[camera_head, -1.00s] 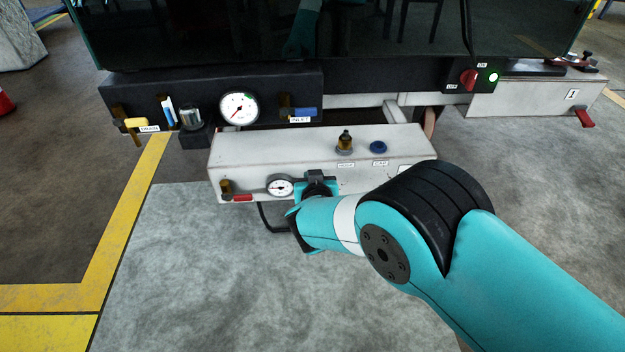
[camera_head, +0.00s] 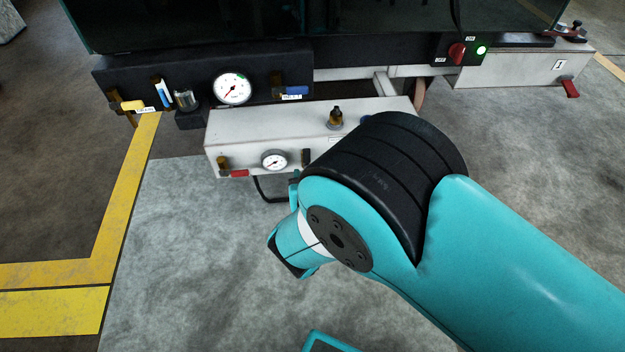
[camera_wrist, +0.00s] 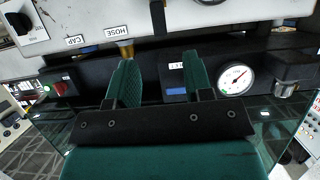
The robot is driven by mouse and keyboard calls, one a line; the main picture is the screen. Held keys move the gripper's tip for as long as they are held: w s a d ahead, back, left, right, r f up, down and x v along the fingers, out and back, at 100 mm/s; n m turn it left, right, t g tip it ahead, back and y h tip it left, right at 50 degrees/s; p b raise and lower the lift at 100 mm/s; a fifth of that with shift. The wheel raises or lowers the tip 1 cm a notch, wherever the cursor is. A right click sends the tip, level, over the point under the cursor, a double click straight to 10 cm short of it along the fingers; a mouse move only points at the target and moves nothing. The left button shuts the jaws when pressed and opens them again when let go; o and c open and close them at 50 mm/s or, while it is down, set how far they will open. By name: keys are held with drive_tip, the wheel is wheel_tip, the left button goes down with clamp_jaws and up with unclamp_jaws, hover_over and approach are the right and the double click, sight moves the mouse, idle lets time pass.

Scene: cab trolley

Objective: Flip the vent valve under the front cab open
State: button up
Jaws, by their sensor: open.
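A white box (camera_head: 262,127) sits below the front of the dark cab. A small red lever (camera_head: 236,173) is at its lower left front, beside a brass fitting. I cannot read a vent label on it. Another red lever (camera_head: 571,88) hangs from a second white box at the far right. In the wrist view my gripper (camera_wrist: 158,62) is open, with nothing between its two green fingers. Beyond the fingers are a brass hose fitting, a blue handle and a large gauge. In the head view my arm hides the fingertips.
A black panel (camera_head: 130,80) carries a yellow drain handle (camera_head: 132,106), a large gauge (camera_head: 232,88) and a blue inlet handle (camera_head: 291,91). A small gauge (camera_head: 274,159) and a brass hose fitting (camera_head: 336,119) are on the white box. The floor in front is clear.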

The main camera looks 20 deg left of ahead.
drive_tip(key=p+v, duration=0.1)
drive_tip(key=v, duration=0.5)
drive_tip(key=shift+s, duration=0.1)
